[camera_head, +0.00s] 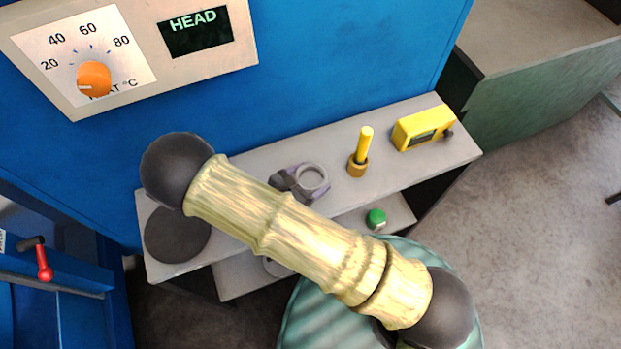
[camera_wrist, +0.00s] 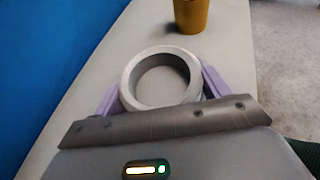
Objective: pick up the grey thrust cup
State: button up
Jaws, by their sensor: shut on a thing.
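The grey thrust cup (camera_wrist: 128,84) is a round ring-shaped cup with an open top, upright in the wrist view. My gripper (camera_wrist: 160,88) has its two lilac fingers on either side of the cup, shut on it. In the head view the cup (camera_head: 313,178) shows at the middle of the grey shelf, with my gripper (camera_head: 309,182) around it. My arm hides part of the gripper's body there. I cannot tell whether the cup's base touches the shelf.
The grey shelf (camera_head: 240,162) runs along a blue machine (camera_head: 330,60). A brass-coloured holder with a yellow rod (camera_head: 362,152) stands right of the cup. A yellow device (camera_head: 424,128) lies farther right. A green button (camera_head: 376,219) shows on the lower shelf.

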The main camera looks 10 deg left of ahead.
aim_at(310, 183)
notch_tip(310, 183, up, 10)
jog(key=b, duration=0.2)
dwell(0.5)
dwell(0.5)
